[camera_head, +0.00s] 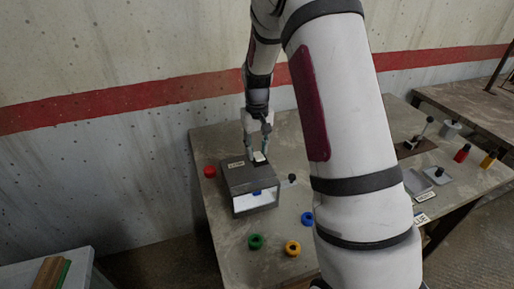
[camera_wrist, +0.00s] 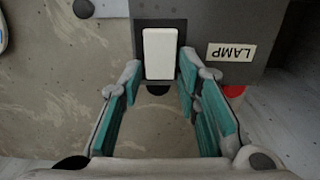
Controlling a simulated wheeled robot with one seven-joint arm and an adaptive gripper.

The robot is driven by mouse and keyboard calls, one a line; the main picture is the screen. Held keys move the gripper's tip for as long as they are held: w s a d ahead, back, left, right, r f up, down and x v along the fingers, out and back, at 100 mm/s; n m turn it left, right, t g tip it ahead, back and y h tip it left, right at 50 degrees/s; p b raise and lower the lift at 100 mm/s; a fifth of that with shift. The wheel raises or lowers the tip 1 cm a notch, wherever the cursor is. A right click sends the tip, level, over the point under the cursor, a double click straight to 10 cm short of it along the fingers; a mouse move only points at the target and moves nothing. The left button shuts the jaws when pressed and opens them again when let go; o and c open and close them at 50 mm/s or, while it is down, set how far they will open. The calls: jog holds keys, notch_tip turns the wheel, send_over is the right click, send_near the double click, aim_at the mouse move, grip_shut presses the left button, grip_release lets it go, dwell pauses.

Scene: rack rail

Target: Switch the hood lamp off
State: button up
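The hood (camera_head: 236,178) is a dark grey box on the table, and its open front looks brightly lit inside. A LAMP label (camera_wrist: 232,52) is on its top; a small pale label also shows there in the head view (camera_head: 236,165). The white switch (camera_wrist: 160,52) sits on a dark plate beside the label. In the head view the switch (camera_head: 259,157) is partly hidden by my gripper. My gripper (camera_head: 258,147) points down just above it. In the wrist view my gripper (camera_wrist: 160,84) is open, its teal-padded fingers apart around the switch's near end. Contact cannot be told.
A red ring (camera_head: 209,171), green ring (camera_head: 255,242), yellow ring (camera_head: 292,248) and blue ring (camera_head: 307,218) lie around the hood on the table (camera_head: 222,223). A small dark-topped item (camera_head: 292,179) stands right of the hood.

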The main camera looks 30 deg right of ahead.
grip_shut()
jog(key=shift+s, duration=0.1)
jog(key=shift+s+r+t+p, duration=0.2)
jog(key=shift+s+t+p, duration=0.15)
jog(key=shift+t+p, duration=0.55)
jog(key=shift+s+a+t+h+p, duration=0.15)
jog(key=shift+t+h+p, duration=0.25)
jog(key=shift+t+p, duration=0.55)
jog(key=shift+t, duration=0.25)
jog(key=o, duration=0.6)
grip_release()
